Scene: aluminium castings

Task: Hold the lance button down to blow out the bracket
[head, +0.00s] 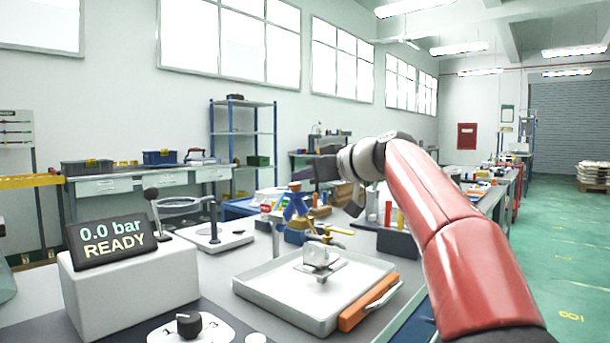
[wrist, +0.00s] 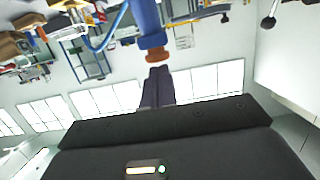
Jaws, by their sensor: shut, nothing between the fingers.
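The blue air lance (head: 294,208) stands over the tray, with its copper-coloured button (head: 295,186) on top. The silver bracket (head: 320,256) sits in the light tray (head: 275,308) below the brass-coloured pipe. My gripper (head: 325,168) is at the lance's upper right in the head view, its fingertips not clear there. In the wrist view, which is upside down, the dark fingers of my gripper (wrist: 157,72) are shut and empty. Their tips are close to the button (wrist: 156,55) on the blue lance (wrist: 148,20); whether they touch it I cannot tell.
A display (head: 110,235) on a white box reads "0.0 bar READY". A dial (head: 189,324) lies in front of it. An orange-handled tool (head: 368,302) lies along the tray's right edge. A white stand (head: 215,238) is behind.

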